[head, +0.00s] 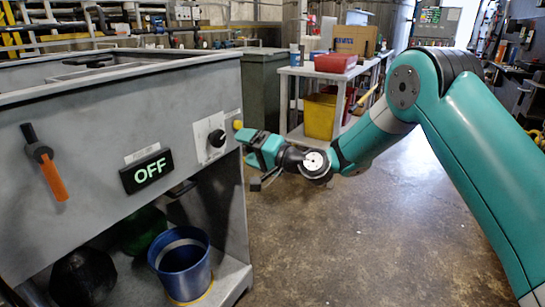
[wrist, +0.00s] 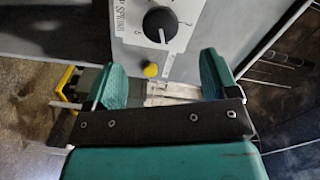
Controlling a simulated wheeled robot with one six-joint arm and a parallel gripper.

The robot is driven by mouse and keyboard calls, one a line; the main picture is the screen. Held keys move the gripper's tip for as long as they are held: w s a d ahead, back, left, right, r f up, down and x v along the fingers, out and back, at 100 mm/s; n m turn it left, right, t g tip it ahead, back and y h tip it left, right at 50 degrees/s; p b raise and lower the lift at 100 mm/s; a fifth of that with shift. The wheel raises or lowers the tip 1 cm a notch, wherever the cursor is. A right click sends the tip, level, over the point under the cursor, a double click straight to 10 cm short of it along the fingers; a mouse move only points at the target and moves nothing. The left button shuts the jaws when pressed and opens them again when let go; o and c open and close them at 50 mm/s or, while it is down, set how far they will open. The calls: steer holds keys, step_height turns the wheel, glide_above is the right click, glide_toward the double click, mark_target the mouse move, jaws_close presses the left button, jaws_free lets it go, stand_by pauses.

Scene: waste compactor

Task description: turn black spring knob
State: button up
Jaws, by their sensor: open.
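The black spring knob (head: 217,138) sits on a white label plate on the front of the grey compactor panel (head: 95,110). In the wrist view the knob (wrist: 160,23) is at the top centre, beyond the fingertips, with printed marks around it. My gripper (head: 250,146) is just right of the knob, near the panel's right end. In the wrist view my gripper (wrist: 164,68) is open, its two teal fingers spread apart with nothing between them. The knob appears clear of both fingers.
A small yellow button (wrist: 150,70) is close to the knob. An OFF display (head: 147,171) and an orange-handled lever (head: 53,180) are left on the panel. A blue bucket (head: 182,264) stands on the shelf below. The floor (head: 350,220) to the right is clear.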

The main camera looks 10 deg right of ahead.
steer(key=v, duration=0.7)
steer(key=shift+b, duration=0.3)
steer(key=s+a+r+n+g+h, duration=0.2)
steer(key=s+n+g, duration=0.2)
steer(key=s, duration=0.5)
steer(key=s+a+r+n+g+h, duration=0.1)
steer(key=s+r+n+g, duration=0.25)
steer(key=s, duration=0.45)
steer(key=s+d+f+n+g+h, duration=0.15)
steer(key=s+d+h, duration=0.3)
steer(key=s, duration=0.45)
steer(key=s+d+n+g+h, duration=0.1)
steer(key=s+d+g+h, duration=0.15)
steer(key=s+d, duration=0.55)
step_height(320, 180, up, 20)
steer(key=s+a+p, duration=0.1)
steer(key=a+p, duration=0.1)
steer(key=p, duration=1.9)
steer(key=shift+s+a+r, duration=0.15)
steer(key=shift+s+r, duration=0.05)
steer(key=shift+r, duration=0.05)
steer(key=shift+t, duration=0.25)
